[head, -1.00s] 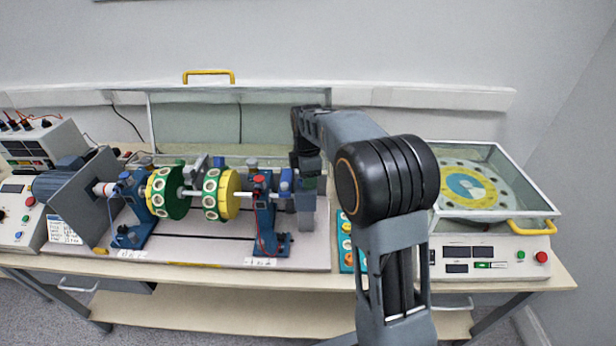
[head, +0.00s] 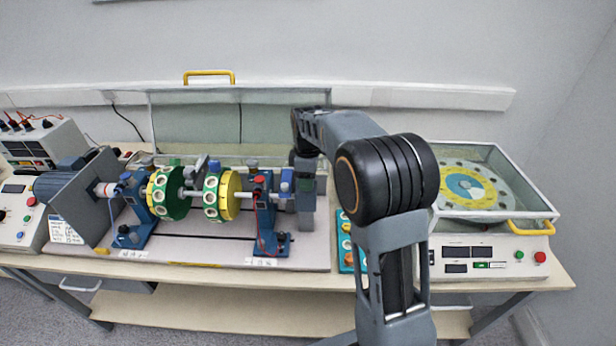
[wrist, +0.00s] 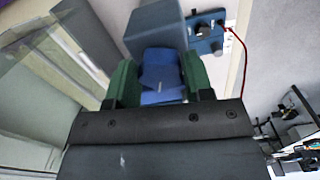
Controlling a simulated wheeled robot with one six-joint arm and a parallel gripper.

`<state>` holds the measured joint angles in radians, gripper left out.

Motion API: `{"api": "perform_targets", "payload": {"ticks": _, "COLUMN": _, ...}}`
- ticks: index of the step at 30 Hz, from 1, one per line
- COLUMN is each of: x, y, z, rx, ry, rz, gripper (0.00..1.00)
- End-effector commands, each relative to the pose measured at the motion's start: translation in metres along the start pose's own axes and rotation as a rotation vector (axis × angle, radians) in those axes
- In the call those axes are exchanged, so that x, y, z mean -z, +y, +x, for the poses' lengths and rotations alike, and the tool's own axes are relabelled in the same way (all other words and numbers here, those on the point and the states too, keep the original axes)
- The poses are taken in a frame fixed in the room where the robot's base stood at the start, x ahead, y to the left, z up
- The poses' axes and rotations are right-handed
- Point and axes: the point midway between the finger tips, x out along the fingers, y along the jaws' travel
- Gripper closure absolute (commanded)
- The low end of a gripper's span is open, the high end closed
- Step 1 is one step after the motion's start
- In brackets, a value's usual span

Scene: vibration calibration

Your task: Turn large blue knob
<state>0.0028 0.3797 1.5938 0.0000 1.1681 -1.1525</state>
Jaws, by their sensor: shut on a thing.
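The large blue knob (wrist: 163,82) sits between the two green fingers of my gripper (wrist: 160,85) in the wrist view. The gripper is shut on it, and the fingers flank it on both sides. In the head view the blue knob (head: 287,181) is at the right end of the rotor shaft, just past the right blue bearing stand. My gripper (head: 299,187) is beside it there, partly hidden by its own body. A larger blue block (wrist: 155,28) shows behind the knob in the wrist view.
The rotor's yellow and green discs (head: 230,193) and right bearing stand (head: 265,220) are left of my gripper. A raised clear cover (head: 190,125) stands behind. A glass-sided box (head: 490,165) with a yellow-blue disc is to the right. A teal button panel (head: 346,262) is near my arm.

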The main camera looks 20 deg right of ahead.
Motion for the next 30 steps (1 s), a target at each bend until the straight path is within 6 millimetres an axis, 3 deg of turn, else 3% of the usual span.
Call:
{"api": "perform_targets", "payload": {"ticks": 10, "x": 0.0001, "y": -0.0009, "z": 0.0, "rx": 0.001, "ry": 0.0, "rz": 0.132, "gripper": 0.76}}
{"api": "perform_targets", "payload": {"ticks": 26, "x": 0.0001, "y": -0.0009, "z": 0.0001, "rx": 0.001, "ry": 0.0, "rz": 0.155, "gripper": 0.76}}
{"api": "perform_targets", "payload": {"ticks": 27, "x": 0.0001, "y": -0.0009, "z": 0.0001, "rx": 0.001, "ry": 0.0, "rz": 0.155, "gripper": 0.49}}
{"api": "perform_targets", "payload": {"ticks": 30, "x": 0.0001, "y": -0.0009, "z": 0.0001, "rx": 0.0, "ry": 0.0, "rz": 0.155, "gripper": 0.39}}
